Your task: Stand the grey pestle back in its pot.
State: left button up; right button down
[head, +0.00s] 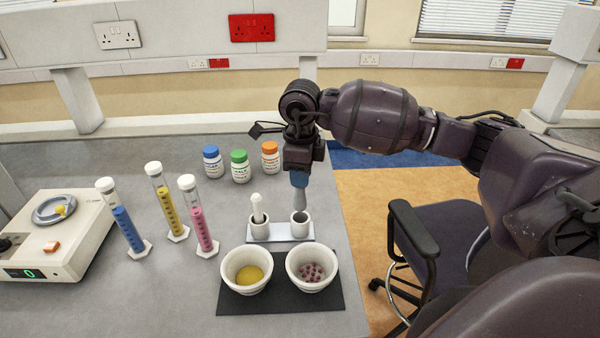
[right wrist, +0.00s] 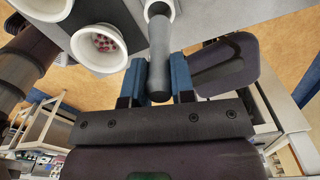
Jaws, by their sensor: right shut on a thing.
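The grey pestle (head: 299,199) is upright in my right gripper (head: 299,181), which points down with its blue fingers shut on the pestle's upper part. In the right wrist view the grey pestle (right wrist: 158,55) sits between the two blue fingers. Its far end is at the mouth of the right-hand pot (head: 301,227) on the small rack, with the pot's pale rim (right wrist: 147,6) around it. I cannot tell how deep the end is inside. My left gripper is not in view.
A white pestle (head: 257,205) stands in the left-hand pot (head: 259,230) beside it. Two mortars, one with yellow powder (head: 247,270) and one with reddish pellets (head: 312,272), stand close in front on a dark mat (head: 280,304). Capped bottles (head: 240,168) stand behind; cylinders (head: 203,228) stand left.

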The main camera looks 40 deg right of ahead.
aim_at(301, 193)
jog(key=shift+f+b, duration=0.5)
jog(key=shift+f, duration=0.7)
jog(key=shift+f+b, duration=0.55)
jog(key=shift+f, duration=0.6)
jog(key=shift+f+b, duration=0.35)
jog(key=shift+f, duration=0.5)
jog(key=shift+f+b, duration=0.25)
jog(key=shift+b, duration=0.15)
jog(key=shift+f, duration=0.1)
